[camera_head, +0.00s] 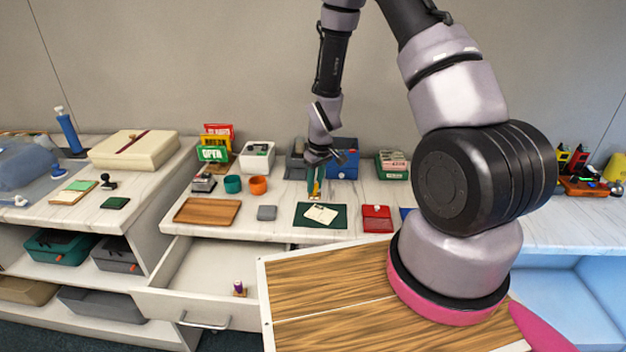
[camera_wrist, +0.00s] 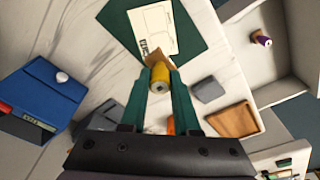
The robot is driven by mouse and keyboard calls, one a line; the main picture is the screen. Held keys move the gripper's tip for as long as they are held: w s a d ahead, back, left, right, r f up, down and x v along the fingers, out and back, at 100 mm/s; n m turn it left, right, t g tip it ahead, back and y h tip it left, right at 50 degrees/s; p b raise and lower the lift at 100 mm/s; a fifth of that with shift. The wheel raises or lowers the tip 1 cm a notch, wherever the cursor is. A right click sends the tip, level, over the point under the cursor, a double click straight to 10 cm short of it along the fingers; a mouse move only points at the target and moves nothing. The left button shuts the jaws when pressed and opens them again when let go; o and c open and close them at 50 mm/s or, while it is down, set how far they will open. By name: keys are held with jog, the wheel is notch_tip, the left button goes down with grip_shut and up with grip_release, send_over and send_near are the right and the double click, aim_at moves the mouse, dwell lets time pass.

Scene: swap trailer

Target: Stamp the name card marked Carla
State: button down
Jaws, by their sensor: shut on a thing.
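My gripper (camera_head: 315,184) has green fingers and is shut on a stamp with a yellow handle (camera_wrist: 160,80) and a wooden base. The stamp is at the near edge of the cream card (camera_wrist: 155,27) in the wrist view; I cannot tell whether it touches the card. The card lies askew on a dark green mat (camera_wrist: 190,53), and both also show in the head view, card (camera_head: 325,215) and mat (camera_head: 336,221). Small dark marks are on the card beside the stamp, but the name is not legible. The stamp's underside is hidden.
Left of the mat are a grey block (camera_head: 267,213) and a wooden tray (camera_head: 207,211). A red pouch (camera_head: 377,218) lies to the right. Cups and boxes stand behind.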

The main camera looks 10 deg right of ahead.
aim_at(315, 192)
jog(key=shift+f, duration=2.45)
jog(key=shift+f, duration=0.6)
jog(key=shift+r, duration=0.15)
jog(key=shift+r, duration=3.4)
